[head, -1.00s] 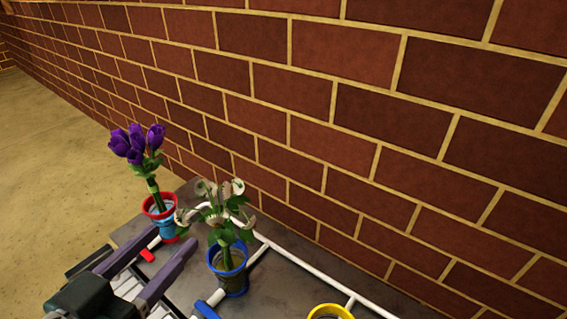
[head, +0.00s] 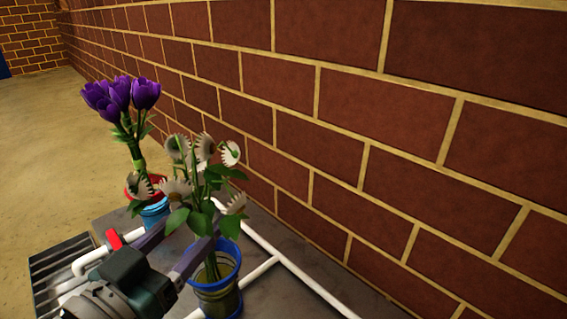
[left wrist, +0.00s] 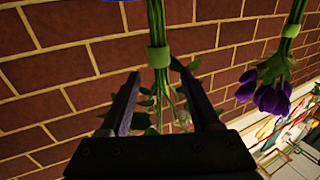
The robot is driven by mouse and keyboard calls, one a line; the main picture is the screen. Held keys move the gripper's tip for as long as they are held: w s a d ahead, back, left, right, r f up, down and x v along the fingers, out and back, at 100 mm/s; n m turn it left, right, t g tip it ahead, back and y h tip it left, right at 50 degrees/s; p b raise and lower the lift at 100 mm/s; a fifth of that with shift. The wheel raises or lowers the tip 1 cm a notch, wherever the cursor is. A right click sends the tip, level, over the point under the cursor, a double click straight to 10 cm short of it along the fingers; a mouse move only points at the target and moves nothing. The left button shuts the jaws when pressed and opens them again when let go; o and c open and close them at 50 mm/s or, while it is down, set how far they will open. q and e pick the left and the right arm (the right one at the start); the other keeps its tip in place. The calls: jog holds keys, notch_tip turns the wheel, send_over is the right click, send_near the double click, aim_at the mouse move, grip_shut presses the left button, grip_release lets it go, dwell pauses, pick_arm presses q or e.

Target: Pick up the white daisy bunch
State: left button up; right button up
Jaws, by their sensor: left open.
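The white daisy bunch (head: 203,180) stands in a blue-rimmed cup (head: 219,296), its white heads drooping over green leaves. My left gripper (head: 194,230) is open, and its fingers reach to the bunch just above the cup. In the left wrist view, the fingers (left wrist: 160,80) lie on either side of the bunch's stems, and the green band (left wrist: 159,57) shows at the fingertips. I cannot tell exactly how deep the stems sit between them. My right gripper is not in view.
A purple flower bunch (head: 122,98) stands close behind in a red-rimmed cup (head: 155,212); it also shows in the left wrist view (left wrist: 266,94). White pipe rails (head: 300,276) run along the grey tabletop (head: 282,301). A brick wall stands close behind.

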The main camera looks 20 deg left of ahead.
pick_arm(q)
jog(key=w+b, duration=0.2)
jog(key=w, duration=0.2)
jog(key=shift+w, duration=0.25)
jog(key=shift+c, duration=0.3)
grip_shut()
